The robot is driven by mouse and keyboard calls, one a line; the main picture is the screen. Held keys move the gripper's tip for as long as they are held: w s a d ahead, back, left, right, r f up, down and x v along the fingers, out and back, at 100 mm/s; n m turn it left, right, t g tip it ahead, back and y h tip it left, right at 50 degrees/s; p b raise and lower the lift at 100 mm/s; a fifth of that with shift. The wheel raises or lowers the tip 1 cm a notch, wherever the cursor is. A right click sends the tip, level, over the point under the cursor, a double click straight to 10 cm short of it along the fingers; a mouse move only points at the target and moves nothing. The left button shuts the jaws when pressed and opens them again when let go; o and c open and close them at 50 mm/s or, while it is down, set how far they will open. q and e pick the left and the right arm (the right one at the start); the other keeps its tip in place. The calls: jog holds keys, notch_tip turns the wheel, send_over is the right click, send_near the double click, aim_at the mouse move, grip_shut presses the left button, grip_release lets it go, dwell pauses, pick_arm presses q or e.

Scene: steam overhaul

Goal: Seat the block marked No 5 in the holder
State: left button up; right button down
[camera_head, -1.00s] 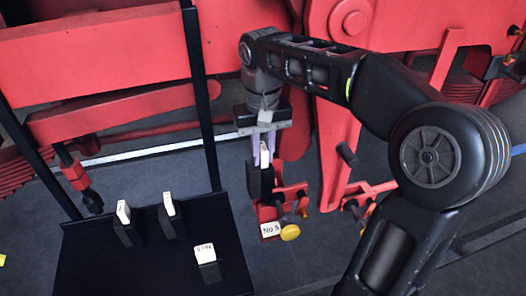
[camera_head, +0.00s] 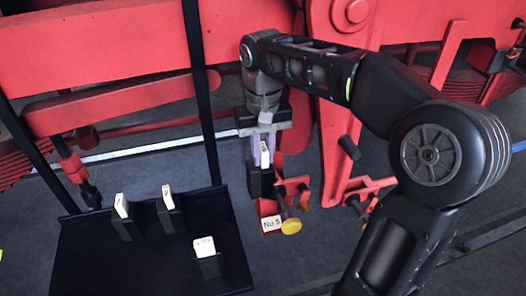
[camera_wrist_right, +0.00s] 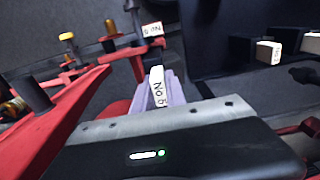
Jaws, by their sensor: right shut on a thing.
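My right gripper (camera_head: 263,148) is shut on a dark block with a white top label (camera_head: 265,157). In the right wrist view the label (camera_wrist_right: 158,90) seems to read No 5, between the pale purple fingers. The block is upright. The red holder (camera_head: 270,208) with a white No 5 plate and a yellow knob is just below and beside the block in the head view. The block's lower end overlaps the holder's back part; I cannot tell whether they touch. The holder's plate (camera_wrist_right: 152,30) shows upside down in the wrist view. My left gripper is not in view.
A black tray (camera_head: 85,265) at the lower left carries three other dark blocks with white tops (camera_head: 121,205). Its black upright posts (camera_head: 200,90) rise left of my right gripper. Red machine frames (camera_head: 340,130) stand behind and to the right, close to the arm.

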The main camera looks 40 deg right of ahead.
jog(key=shift+f+b, duration=2.2)
jog(key=shift+f, duration=0.8)
jog(key=c, duration=1.3)
grip_release()
jog(key=shift+d+r, duration=0.1)
jog(key=shift+r, duration=0.4)
notch_tip(320, 180, up, 6)
jog(key=p, duration=0.4)
jog(key=shift+r+p, duration=0.2)
jog(key=shift+p, duration=0.15)
jog(key=shift+a+r+p, duration=0.2)
jog(key=shift+r+p, duration=0.1)
